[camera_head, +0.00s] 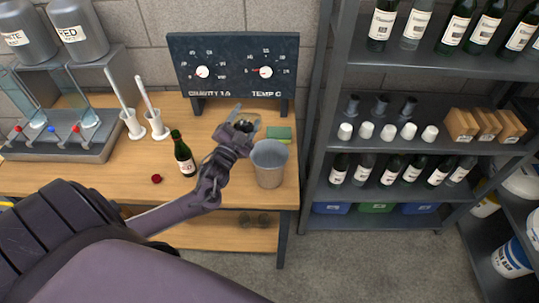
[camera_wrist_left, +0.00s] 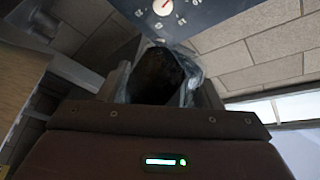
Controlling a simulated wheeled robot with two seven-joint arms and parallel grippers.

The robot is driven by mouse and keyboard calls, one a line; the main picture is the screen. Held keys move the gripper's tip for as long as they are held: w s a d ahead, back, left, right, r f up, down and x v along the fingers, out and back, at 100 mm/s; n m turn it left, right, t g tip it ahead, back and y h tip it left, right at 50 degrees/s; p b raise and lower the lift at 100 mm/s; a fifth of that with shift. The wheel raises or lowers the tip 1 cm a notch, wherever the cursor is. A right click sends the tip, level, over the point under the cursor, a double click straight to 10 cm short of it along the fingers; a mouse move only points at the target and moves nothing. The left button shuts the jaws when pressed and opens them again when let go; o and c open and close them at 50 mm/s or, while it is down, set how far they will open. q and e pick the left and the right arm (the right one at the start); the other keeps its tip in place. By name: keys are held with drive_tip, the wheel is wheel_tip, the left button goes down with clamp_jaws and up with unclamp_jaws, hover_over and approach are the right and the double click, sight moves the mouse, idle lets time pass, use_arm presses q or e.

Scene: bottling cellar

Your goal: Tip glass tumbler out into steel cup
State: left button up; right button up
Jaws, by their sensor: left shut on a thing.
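My left gripper (camera_head: 243,120) is shut on the glass tumbler (camera_head: 244,126), above the table in front of the gauge board. The gripper's fingers hide most of the tumbler in the head view. In the left wrist view the clear tumbler (camera_wrist_left: 190,88) sits between the fingers with something dark in it. I cannot tell how far it is tilted. The steel cup (camera_head: 269,168), a grey tapered vessel, stands upright with its mouth up near the table's right front corner. It is just right of and nearer than the gripper, apart from it. My right gripper is not in view.
A green bottle (camera_head: 185,155) and a dark red cap (camera_head: 156,179) are left of my forearm. A green sponge-like block (camera_head: 279,133) lies behind the cup. The gauge board (camera_head: 235,70) stands at the back. A bottle shelf (camera_head: 430,147) rises right of the table.

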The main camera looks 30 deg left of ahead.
use_arm(q)
drive_tip(key=shift+f+m+h+b, duration=0.25)
drive_tip(key=shift+m+h+b, duration=0.3)
drive_tip(key=shift+m, duration=0.85)
drive_tip(key=shift+d+r, duration=0.15)
drive_tip(key=shift+d, duration=0.1)
drive_tip(key=shift+d+r+m+t, duration=0.2)
drive_tip(key=shift+d+m+t, duration=0.15)
drive_tip(key=shift+m, duration=0.35)
drive_tip(key=shift+d+h, duration=0.2)
drive_tip(key=shift+h, duration=0.15)
drive_tip(key=shift+d+r+m, duration=0.1)
drive_tip(key=shift+r+m, duration=0.05)
drive_tip(key=shift+m, duration=0.15)
drive_tip(key=shift+r+m+p, duration=0.1)
drive_tip(key=shift+m+p, duration=0.2)
drive_tip(key=shift+p, duration=0.1)
drive_tip(key=shift+d+r+m+h, duration=0.15)
drive_tip(key=shift+r+m+h, duration=0.15)
drive_tip(key=shift+m, duration=0.3)
drive_tip(key=shift+p, duration=0.35)
drive_tip(key=shift+f+m, duration=0.1)
drive_tip(key=shift+m, duration=0.3)
